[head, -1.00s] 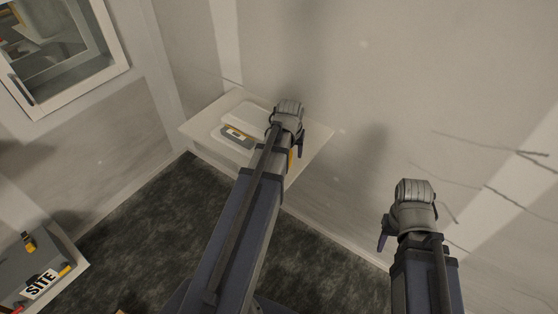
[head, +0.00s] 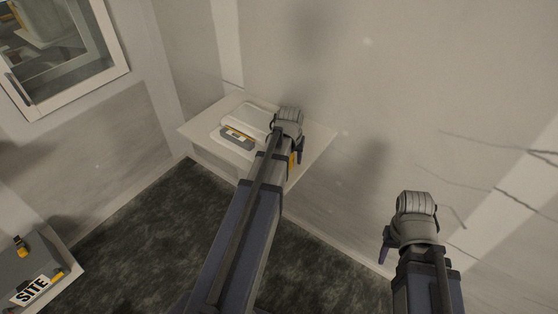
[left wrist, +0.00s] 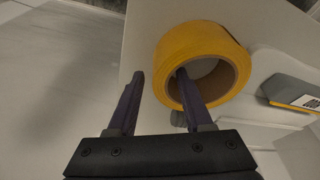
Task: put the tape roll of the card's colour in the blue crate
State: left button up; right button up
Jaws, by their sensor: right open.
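A yellow tape roll (left wrist: 205,65) shows in the left wrist view, its round hole facing the camera. In the head view only a sliver of yellow (head: 292,161) shows beside my left arm, over the shelf. My left gripper (left wrist: 160,85) is open. In the wrist view one finger overlaps the roll's hole and the other is outside its left edge, so the near wall lies between them; I cannot tell how deep they reach. My right gripper (head: 384,255) is open and empty, in front of the wall. No colour card or blue crate is recognisable.
A pale wall shelf (head: 319,141) holds a white case (head: 247,116) and a grey device with a label (head: 238,138), left of my left gripper. A grey box marked SITE (head: 32,289) is at lower left. A framed window (head: 65,50) is at upper left. Dark floor lies below.

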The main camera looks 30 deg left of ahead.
pick_arm(q)
grip_shut()
dwell(0.3)
jog(key=shift+r, duration=0.1)
notch_tip(320, 180, up, 10)
jog(key=p, duration=1)
